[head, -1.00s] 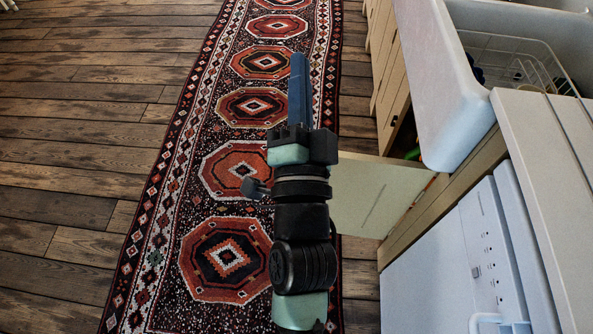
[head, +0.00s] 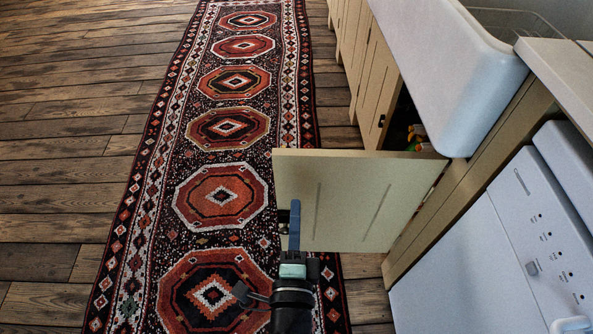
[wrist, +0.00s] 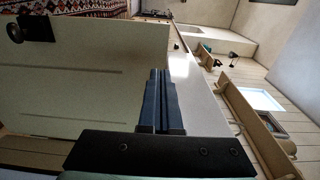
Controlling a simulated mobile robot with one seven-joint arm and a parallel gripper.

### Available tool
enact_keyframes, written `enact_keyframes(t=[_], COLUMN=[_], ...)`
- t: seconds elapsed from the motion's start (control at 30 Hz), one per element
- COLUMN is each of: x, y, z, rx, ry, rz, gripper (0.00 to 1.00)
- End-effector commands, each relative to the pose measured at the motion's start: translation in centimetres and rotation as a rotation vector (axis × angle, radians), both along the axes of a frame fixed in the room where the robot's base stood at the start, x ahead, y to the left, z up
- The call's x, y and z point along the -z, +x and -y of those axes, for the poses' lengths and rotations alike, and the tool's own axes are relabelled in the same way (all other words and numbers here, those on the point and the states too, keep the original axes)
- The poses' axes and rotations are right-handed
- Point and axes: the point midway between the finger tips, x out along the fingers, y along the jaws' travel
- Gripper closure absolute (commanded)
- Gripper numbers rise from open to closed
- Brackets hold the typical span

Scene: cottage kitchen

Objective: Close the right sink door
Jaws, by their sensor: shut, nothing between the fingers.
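The right sink door (head: 345,190) is a cream panel standing wide open, sticking out from the cabinet over the rug. Its hinged edge is at the right, beside the dishwasher. It also fills the left of the wrist view (wrist: 85,85), with a dark knob (wrist: 15,33) near its far corner. My gripper (head: 295,204) has blue fingers, shut and empty. It overlaps the free left part of the door in the head view; I cannot tell whether it touches. The fingers also show in the wrist view (wrist: 158,72), beside the door's edge.
The white sink (head: 455,75) overhangs the cabinet; a dark opening below it holds small colourful items (head: 416,135). The left sink door (head: 376,85) looks shut. A white dishwasher (head: 490,250) is at the right. The patterned rug (head: 225,130) and wooden floor (head: 60,150) are clear.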

Motion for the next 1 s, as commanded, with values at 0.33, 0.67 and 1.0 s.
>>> enact_keyframes(t=[0.33, 0.67, 1.0], x=[-0.2, -0.1, 0.0], y=[6.2, 9.2, 9.5], z=[0.6, 0.7, 0.7], rx=[0.002, 0.000, 0.000], ry=[-0.001, -0.002, -0.002], rz=[0.003, 0.001, 0.001], gripper=[1.00, 1.00, 1.00])
